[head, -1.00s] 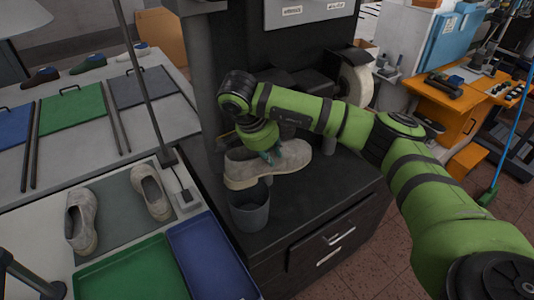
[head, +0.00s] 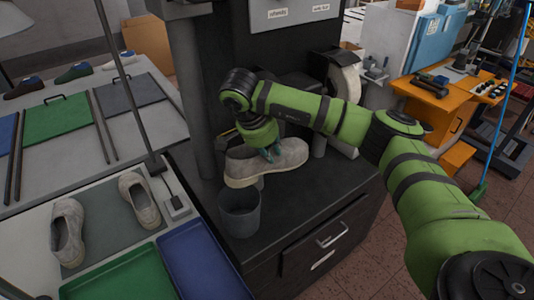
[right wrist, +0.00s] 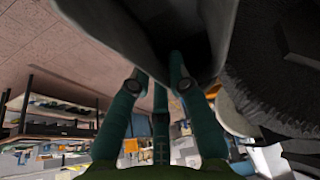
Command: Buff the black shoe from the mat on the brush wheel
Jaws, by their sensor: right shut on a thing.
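My right gripper (head: 270,154) is shut on a shoe (head: 242,166) and holds it over the dark bench. The shoe looks grey-beige, not black. Its toe points right in the head view, and the fingers hide part of its upper. In the right wrist view the fingers (right wrist: 155,88) reach into the dark opening of the shoe (right wrist: 125,30). A dark, bristly brush wheel (right wrist: 270,75) is close beside the shoe there; I cannot tell if they touch. The grey mat (head: 104,226) at lower left bears two other beige shoes (head: 68,230) (head: 139,200). My left gripper is not in view.
A grey bin (head: 240,212) stands on the bench (head: 290,207) in front of the shoe. A pale wheel (head: 346,82) is on the machine behind my right arm. Green (head: 125,277) and blue (head: 203,262) trays lie at lower left. A thin pole (head: 125,80) rises by the mat.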

